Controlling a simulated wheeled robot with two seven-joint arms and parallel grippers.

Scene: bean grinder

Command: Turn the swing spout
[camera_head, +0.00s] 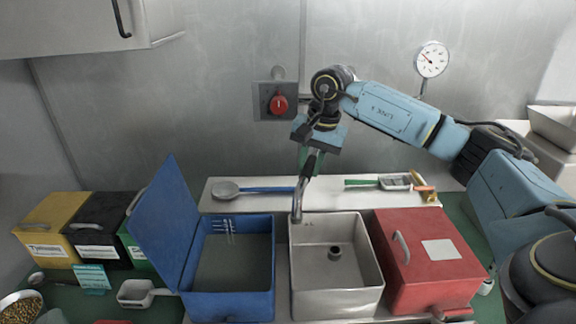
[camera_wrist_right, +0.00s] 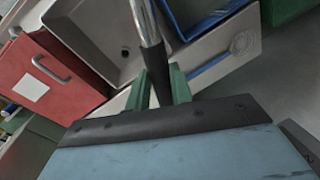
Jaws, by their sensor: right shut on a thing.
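The swing spout (camera_head: 300,195) is a bent metal tube. Its lower end hangs over the left edge of the grey basin (camera_head: 360,300), beside the blue box. My right gripper (camera_head: 311,163) comes down from above and is shut on the spout's dark upper part. In the right wrist view, the green fingers of my right gripper (camera_wrist_right: 160,88) stand on either side of the dark sleeve, and the shiny spout (camera_wrist_right: 147,22) runs away from them toward the basin (camera_wrist_right: 95,42). The spout's base is hidden by the gripper. My left gripper is not in view.
A blue box (camera_head: 235,308) with its lid raised stands left of the basin, and a red box (camera_head: 430,265) stands right. A red knob (camera_head: 278,104) and a dial gauge (camera_head: 432,59) are at the wall.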

